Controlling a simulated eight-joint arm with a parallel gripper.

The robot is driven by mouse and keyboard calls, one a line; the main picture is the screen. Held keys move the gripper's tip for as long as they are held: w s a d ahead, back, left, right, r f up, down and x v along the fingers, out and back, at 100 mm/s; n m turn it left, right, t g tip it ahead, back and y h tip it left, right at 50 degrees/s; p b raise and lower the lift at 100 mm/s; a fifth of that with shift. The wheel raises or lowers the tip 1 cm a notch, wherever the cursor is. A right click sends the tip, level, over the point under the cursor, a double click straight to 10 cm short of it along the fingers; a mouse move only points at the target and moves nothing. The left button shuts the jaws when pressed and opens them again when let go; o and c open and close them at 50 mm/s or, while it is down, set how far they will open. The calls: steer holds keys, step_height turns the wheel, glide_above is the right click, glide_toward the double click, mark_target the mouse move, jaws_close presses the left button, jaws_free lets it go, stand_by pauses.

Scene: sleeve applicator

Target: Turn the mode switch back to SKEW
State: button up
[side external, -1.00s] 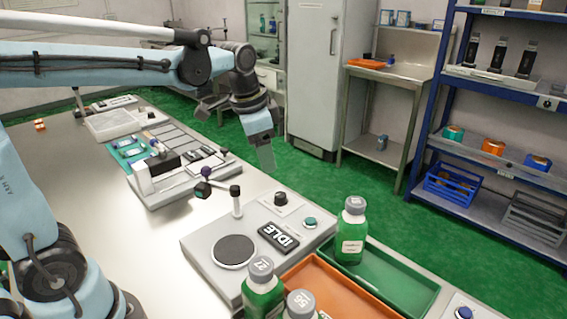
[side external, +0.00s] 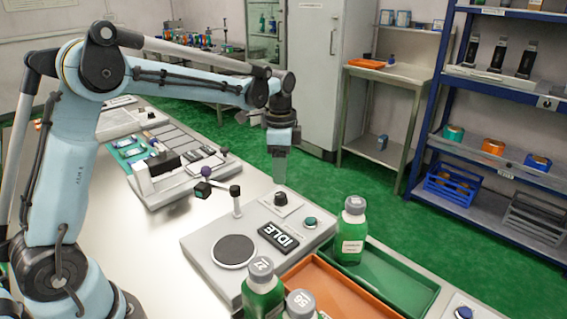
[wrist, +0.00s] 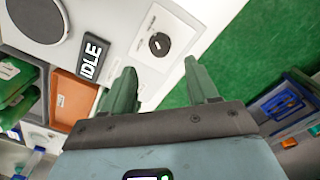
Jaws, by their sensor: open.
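The mode switch is a black round knob (side external: 281,198) on a light plate at the back of the grey applicator panel (side external: 205,240). In the wrist view the knob (wrist: 159,43) shows a pale pointer line on its face, and the lettering around it is too small to read. A display (side external: 278,237) on the panel reads IDLE. My gripper (side external: 279,178) points down just above the knob in the side view. In the wrist view its two green fingers (wrist: 162,75) are apart with nothing between them, and the knob lies beyond their tips.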

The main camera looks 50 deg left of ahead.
mark_target(281, 194)
step_height(281, 194, down, 7)
stand_by(0.3)
steer(key=c, duration=1)
steer(key=shift+c, duration=0.2)
steer(key=shift+n, duration=0.3)
steer(key=n, duration=1.3)
steer(key=shift+n, duration=0.3)
